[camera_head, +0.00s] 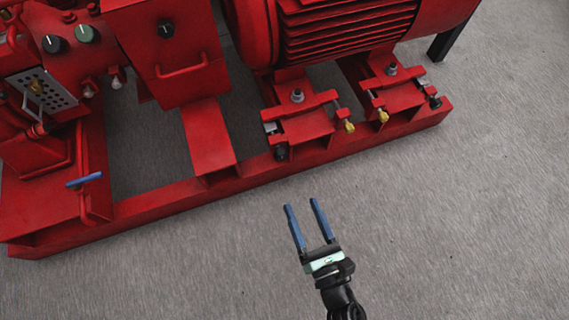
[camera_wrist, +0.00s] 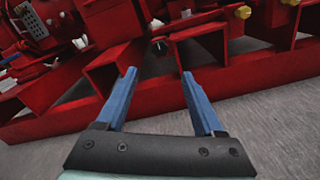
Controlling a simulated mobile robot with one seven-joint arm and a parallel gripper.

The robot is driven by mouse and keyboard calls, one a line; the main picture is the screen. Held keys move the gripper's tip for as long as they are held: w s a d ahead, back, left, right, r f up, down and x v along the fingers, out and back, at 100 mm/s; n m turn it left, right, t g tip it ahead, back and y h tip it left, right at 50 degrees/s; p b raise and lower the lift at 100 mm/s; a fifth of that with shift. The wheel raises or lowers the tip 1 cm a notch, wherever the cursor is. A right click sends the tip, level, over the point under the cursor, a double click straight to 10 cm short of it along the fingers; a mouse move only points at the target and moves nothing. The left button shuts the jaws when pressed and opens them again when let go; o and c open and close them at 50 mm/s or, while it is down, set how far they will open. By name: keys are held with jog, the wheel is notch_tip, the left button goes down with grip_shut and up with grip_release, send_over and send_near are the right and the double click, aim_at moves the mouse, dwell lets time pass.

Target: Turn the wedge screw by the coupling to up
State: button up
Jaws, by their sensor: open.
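Small wedge screws sit at the two red motor feet on the red base frame. The near foot has a brass screw (camera_head: 349,126) and a black screw (camera_head: 281,151). The far foot has another brass screw (camera_head: 383,115) and a black one (camera_head: 436,102). I cannot tell which is by the coupling. A brass screw also shows at the top right of the wrist view (camera_wrist: 242,12). My gripper (camera_head: 300,203) is open and empty, in front of the frame and apart from it. Its blue fingers point toward the frame in the wrist view (camera_wrist: 159,72).
The large red motor (camera_head: 345,30) overhangs the feet. A red control box (camera_head: 170,50) and a panel with knobs (camera_head: 70,40) stand at the left. A blue-handled lever (camera_head: 84,180) sticks out at lower left. The grey floor (camera_head: 480,230) in front is clear.

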aim_at(282, 158)
jog(key=b+x, duration=0.4)
jog(key=x, duration=0.8)
jog(key=shift+w+b, duration=0.25)
jog(key=shift+b, duration=0.1)
grip_shut()
